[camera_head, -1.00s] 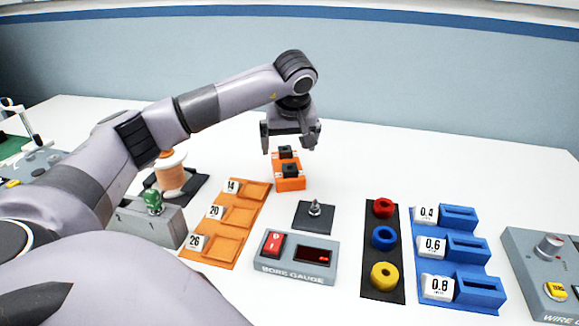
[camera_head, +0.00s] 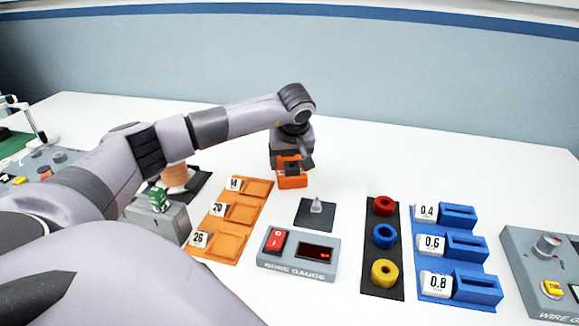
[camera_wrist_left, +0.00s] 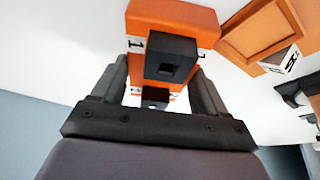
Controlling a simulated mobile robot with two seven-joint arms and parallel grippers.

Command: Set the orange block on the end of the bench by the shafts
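The orange block (camera_head: 292,181) stands on the white bench toward the back middle, with black socket pieces on it. In the left wrist view the block (camera_wrist_left: 172,17) shows two black pieces with square holes, one nearer and one farther. My left gripper (camera_head: 292,163) is down over the block, partly hiding it. In the left wrist view its fingers (camera_wrist_left: 160,82) straddle the block, with a white gap beside the left finger, so they look open around it. My right gripper is not in view. I cannot make out the shafts for certain.
An orange tray (camera_head: 231,220) marked 14, 20, 26 lies front left of the block. A black plate with a grey pin (camera_head: 317,207), a bore gauge (camera_head: 298,255), a coloured ring strip (camera_head: 384,288) and blue holders (camera_head: 458,246) stand nearer. The back right bench is bare.

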